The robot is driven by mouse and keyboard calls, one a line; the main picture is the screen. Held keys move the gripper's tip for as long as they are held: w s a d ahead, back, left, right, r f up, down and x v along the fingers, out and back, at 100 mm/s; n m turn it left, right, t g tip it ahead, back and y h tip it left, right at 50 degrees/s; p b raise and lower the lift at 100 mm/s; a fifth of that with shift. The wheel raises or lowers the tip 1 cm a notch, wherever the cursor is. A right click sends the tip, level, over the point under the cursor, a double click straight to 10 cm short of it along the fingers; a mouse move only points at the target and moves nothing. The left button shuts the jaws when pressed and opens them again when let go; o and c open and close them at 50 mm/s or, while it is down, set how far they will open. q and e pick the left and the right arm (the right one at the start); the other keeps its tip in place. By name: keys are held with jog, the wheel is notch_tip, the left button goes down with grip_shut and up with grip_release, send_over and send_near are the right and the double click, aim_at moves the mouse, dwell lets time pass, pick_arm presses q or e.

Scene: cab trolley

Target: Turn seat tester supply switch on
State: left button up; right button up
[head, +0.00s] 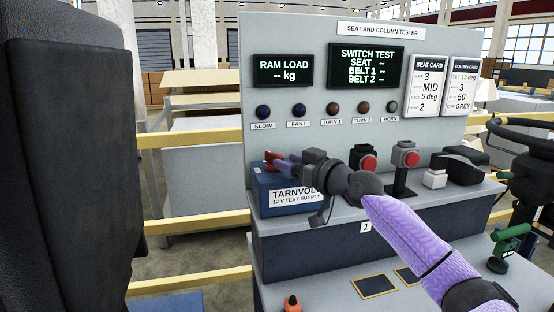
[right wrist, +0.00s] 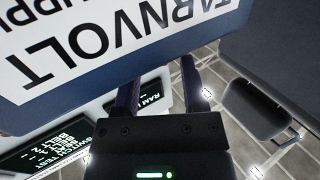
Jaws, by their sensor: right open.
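The seat tester supply (head: 262,198) is a blue box with a white TARNVOLT 12 V TEST SUPPLY label, standing at the left end of the tester's shelf. A small red part (head: 269,156) shows at its top; I cannot tell whether it is the switch. My right gripper (head: 276,166) is open at the box's upper part, its arm reaching in from the right and covering some of the box. In the right wrist view the box (right wrist: 215,22) fills the upper left, label upside down, close to the open fingers. No switch shows clearly there. My left gripper is out of view.
The tester panel (head: 320,115) stands behind, with displays and a row of knobs. Two red-button posts (head: 404,158) and a black-and-white device (head: 434,179) stand right of the supply. A dark seat back (head: 65,170) fills the left. Yellow rails (head: 190,222) run behind.

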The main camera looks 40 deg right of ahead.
aim_at(283, 159)
jog(key=w, duration=0.2)
jog(key=shift+w, duration=0.4)
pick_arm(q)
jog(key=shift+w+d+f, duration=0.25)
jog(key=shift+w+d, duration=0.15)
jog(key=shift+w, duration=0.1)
pick_arm(e)
jog(key=shift+w+a, duration=0.1)
jog(key=shift+w, duration=0.45)
jog(key=shift+c, duration=0.2)
